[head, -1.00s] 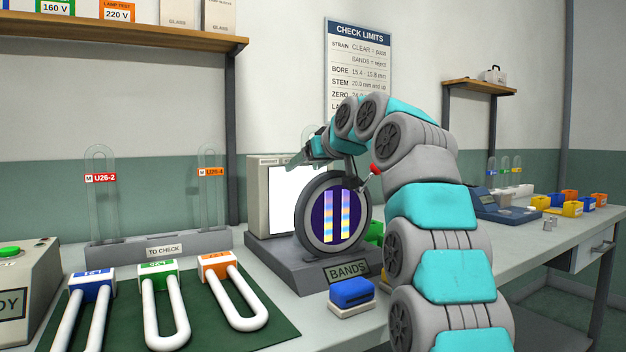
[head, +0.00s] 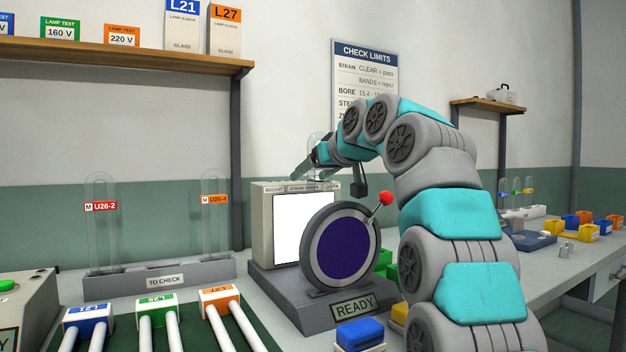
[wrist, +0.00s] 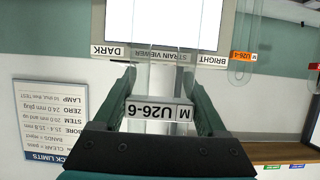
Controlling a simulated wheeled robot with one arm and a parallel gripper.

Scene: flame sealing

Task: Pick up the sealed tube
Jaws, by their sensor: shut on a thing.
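My gripper (wrist: 163,84) is shut on a clear glass tube with a white label reading U26-6 (wrist: 158,112). The wrist view shows the label upside down between the fingers. In the head view my gripper (head: 308,166) is above the strain viewer, and the tube there is faint and mostly hidden by my arm. Two other clear U-shaped tubes stand upright in the TO CHECK rack (head: 205,272) at the left: one with a red label, U26-2 (head: 101,206), and one with an orange label, U26-4 (head: 214,199).
The strain viewer (head: 262,235) has a lit white panel, a dark purple disc (head: 342,247) and a READY sign (head: 354,307). A red-knobbed lever (head: 386,198) stands beside the disc. Lamps with white tubes lie on a green mat at the front left. Small coloured bins stand at the right.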

